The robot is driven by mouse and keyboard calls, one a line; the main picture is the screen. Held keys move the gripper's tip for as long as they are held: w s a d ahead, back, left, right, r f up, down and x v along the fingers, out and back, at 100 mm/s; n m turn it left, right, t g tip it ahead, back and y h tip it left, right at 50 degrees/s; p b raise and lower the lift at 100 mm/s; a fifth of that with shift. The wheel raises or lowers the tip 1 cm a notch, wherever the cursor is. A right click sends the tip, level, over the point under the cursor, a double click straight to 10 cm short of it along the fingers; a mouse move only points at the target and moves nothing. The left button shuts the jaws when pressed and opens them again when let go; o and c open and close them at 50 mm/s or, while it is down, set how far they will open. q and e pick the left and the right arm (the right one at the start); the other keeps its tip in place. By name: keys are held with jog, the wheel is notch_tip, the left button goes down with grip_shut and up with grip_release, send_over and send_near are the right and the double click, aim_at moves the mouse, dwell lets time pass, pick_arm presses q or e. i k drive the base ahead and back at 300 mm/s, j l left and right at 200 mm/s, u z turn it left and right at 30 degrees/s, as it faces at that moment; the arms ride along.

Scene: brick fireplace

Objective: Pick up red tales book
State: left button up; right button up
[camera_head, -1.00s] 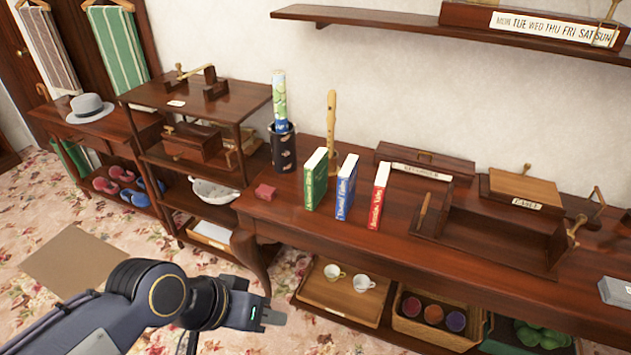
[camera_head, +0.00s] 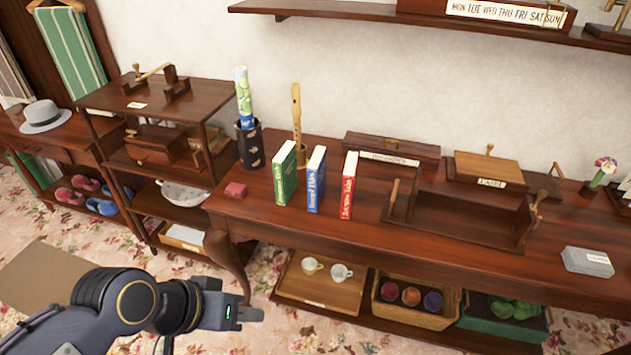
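The red tales book (camera_head: 349,186) stands upright on the long wooden table (camera_head: 420,249), its spine facing me. It is the rightmost of three separate books. A blue book (camera_head: 316,180) stands to its left, and a green book (camera_head: 285,174) stands left of that. My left gripper (camera_head: 250,314) is at the lower left, in front of and below the tabletop, well apart from the books. It holds nothing that I can see; its fingers are seen side-on, so their opening is unclear. My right gripper is out of view.
A wooden open tray (camera_head: 460,224) stands right of the red book. Behind are a long box (camera_head: 392,150) and a wooden flute (camera_head: 297,112). The tabletop in front of the books is clear.

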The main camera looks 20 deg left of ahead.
aim_at(349, 176)
jog(key=i+j+u, duration=0.45)
jog(key=i+j, duration=0.65)
jog(key=i, duration=0.05)
